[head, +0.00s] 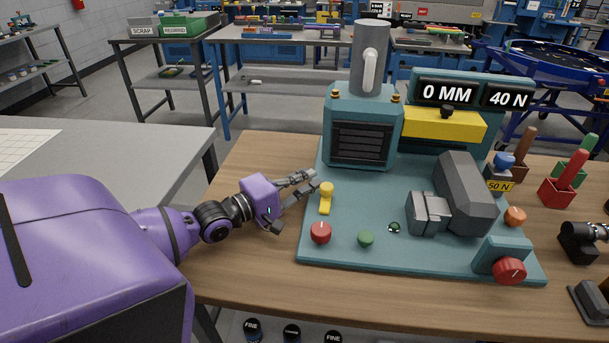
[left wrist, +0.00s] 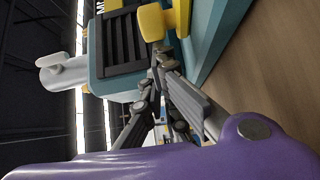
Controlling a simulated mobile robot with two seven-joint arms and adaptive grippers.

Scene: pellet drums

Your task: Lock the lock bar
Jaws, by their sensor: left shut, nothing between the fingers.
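A small yellow lever with a round knob (head: 326,190) stands on the left part of the teal machine base (head: 345,252). It shows large at the top of the left wrist view (left wrist: 152,20). My left gripper (head: 314,180) is shut and empty, its fingertips just left of the yellow knob. In the left wrist view the fingertips (left wrist: 160,52) come close to the knob; I cannot tell whether they touch. A wider yellow bar (head: 444,125) with a black knob lies across the machine below the displays. No label shows which part is the lock bar. My right gripper is out of view.
A grey clamp-like block (head: 466,195) and a red dial (head: 509,270) are to the right. The vented teal housing (head: 362,130) rises behind. Bare wood (head: 255,165) lies left of the base.

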